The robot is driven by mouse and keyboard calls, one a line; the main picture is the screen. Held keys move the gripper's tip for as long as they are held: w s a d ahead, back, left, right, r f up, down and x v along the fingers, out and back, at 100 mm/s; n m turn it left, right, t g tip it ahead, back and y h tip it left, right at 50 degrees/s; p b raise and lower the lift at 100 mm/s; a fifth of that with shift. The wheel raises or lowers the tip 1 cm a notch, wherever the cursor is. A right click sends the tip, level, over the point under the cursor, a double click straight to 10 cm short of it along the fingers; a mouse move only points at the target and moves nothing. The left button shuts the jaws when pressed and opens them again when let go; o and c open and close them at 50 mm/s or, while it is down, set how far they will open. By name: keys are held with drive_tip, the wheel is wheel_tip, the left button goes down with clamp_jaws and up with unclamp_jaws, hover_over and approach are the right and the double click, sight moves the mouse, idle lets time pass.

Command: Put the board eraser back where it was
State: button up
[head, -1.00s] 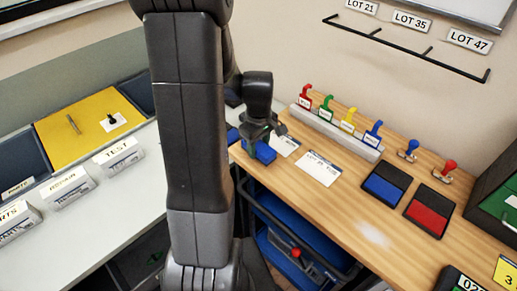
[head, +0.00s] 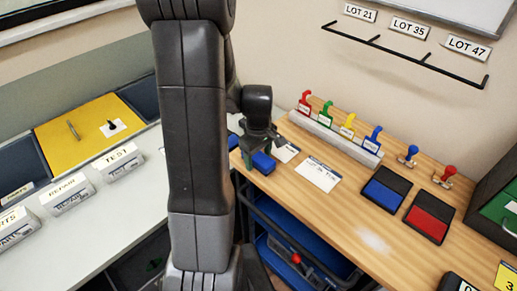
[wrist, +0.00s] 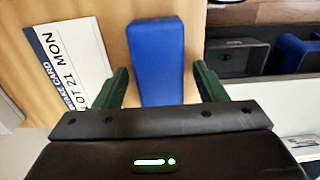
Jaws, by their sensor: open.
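The board eraser appears as a blue block (head: 263,163) at the left end of the wooden bench, near its front edge. In the wrist view the blue block (wrist: 157,55) lies between the two green fingers of my gripper (wrist: 163,78). The fingers are open, with a visible gap on each side of the block. In the head view my gripper (head: 257,150) points down at the block, and my arm hides part of the area to its left.
White cards (head: 319,174) lie right of the block. A wall rail (head: 400,52) hangs above. The bench's front middle is clear.

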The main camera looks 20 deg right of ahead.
sight(258, 156)
wheel_tip(258, 156, up, 12)
drive_tip(key=shift+b, duration=0.45)
drive_tip(key=shift+c, duration=0.3)
